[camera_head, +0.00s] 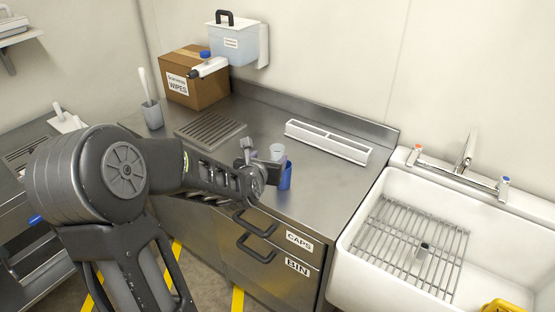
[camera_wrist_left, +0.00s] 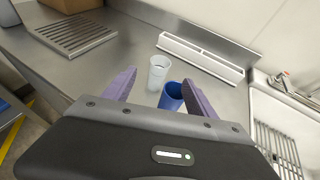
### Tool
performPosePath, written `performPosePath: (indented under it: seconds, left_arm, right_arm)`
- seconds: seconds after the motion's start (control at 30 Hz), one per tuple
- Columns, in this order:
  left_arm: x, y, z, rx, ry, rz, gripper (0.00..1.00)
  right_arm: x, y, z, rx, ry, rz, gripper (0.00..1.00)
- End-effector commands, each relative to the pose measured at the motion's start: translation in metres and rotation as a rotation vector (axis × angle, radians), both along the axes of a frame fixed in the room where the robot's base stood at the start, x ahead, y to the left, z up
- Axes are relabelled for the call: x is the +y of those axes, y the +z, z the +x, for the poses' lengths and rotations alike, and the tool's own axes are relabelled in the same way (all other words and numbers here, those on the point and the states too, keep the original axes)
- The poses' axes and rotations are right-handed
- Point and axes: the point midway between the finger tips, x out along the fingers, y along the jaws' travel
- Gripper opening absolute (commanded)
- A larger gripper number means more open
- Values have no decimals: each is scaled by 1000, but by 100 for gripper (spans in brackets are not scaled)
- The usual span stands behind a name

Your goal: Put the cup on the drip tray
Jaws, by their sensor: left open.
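Two cups stand close together on the steel counter: a blue cup (camera_head: 286,176) and a pale translucent cup (camera_head: 277,152) just behind it. In the left wrist view, the blue cup (camera_wrist_left: 171,97) and the pale cup (camera_wrist_left: 158,72) show around the space between the fingertips. My left gripper (camera_head: 264,172) is open, beside the cups on their left; its purple fingers (camera_wrist_left: 160,77) show in the wrist view. I see no grip on either cup. The slotted drip tray (camera_head: 211,130) lies bare at the counter's back left. My right gripper is out of view.
A long white slotted rack (camera_head: 328,141) lies along the back. A grey holder (camera_head: 152,115) with a white handle and a cardboard box (camera_head: 194,78) stand at the left. A white sink (camera_head: 350,254) with a wire rack is on the right. Counter between tray and cups looks clear.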

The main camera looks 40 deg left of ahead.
Motion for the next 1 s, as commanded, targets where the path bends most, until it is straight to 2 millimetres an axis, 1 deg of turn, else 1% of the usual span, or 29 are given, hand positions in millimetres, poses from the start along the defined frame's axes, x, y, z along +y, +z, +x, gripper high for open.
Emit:
performPosePath:
  seconds: [0.4,0.53,0.87,1.0]
  left_arm:
    - [21,-21,49,2,0,0,66]
    - [24,-24,54,1,0,0,66]
    - [24,-25,56,1,-1,0,66]
    - [27,-28,66,3,-3,0,66]
  right_arm:
    - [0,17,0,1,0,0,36]
    - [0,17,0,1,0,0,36]
    - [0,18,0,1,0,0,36]
    - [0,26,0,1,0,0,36]
